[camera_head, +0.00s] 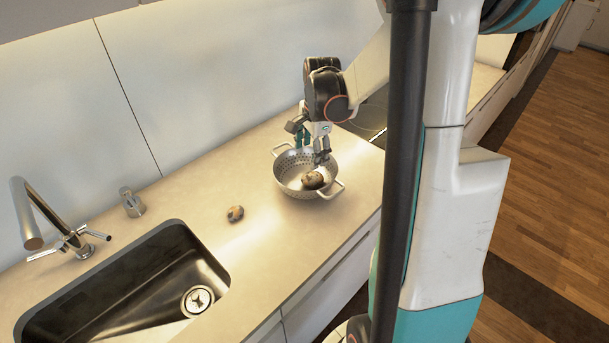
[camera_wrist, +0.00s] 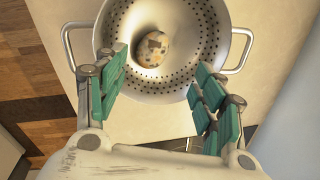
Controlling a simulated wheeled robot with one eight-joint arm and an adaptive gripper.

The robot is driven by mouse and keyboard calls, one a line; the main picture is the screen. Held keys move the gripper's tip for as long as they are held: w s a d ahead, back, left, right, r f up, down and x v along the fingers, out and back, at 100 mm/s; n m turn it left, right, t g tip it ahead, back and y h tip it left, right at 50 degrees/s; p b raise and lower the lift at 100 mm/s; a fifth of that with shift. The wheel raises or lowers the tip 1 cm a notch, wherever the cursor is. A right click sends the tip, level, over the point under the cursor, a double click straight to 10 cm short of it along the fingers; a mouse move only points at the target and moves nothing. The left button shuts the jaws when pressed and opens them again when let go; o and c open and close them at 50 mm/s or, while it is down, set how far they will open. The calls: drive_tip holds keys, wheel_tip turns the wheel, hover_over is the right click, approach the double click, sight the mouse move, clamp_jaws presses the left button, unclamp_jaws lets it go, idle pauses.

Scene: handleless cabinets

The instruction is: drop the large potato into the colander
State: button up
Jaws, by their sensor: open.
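The metal colander (camera_head: 291,162) stands on the counter, to the right of the sink, with a handle on each side. A potato (camera_head: 313,180) lies inside it; the wrist view shows this potato (camera_wrist: 151,50) resting in the bowl of the perforated colander (camera_wrist: 190,30). A smaller-looking potato (camera_head: 235,213) lies on the counter left of the colander. My gripper (camera_head: 308,150) is above the colander. In the wrist view my gripper (camera_wrist: 157,95) has its teal fingers spread wide, with nothing between them, and the potato lies ahead of them.
The sink (camera_head: 130,285) is at the lower left, with a faucet (camera_head: 45,220) and a small dispenser (camera_head: 131,202) behind it. A dark cooktop (camera_head: 368,120) lies beyond the colander. The wall rises behind the counter. Bare counter surrounds the loose potato.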

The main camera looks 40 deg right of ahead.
wheel_tip(320, 180, up, 7)
drive_tip(key=s, duration=0.1)
drive_tip(key=shift+a, duration=0.2)
idle(0.4)
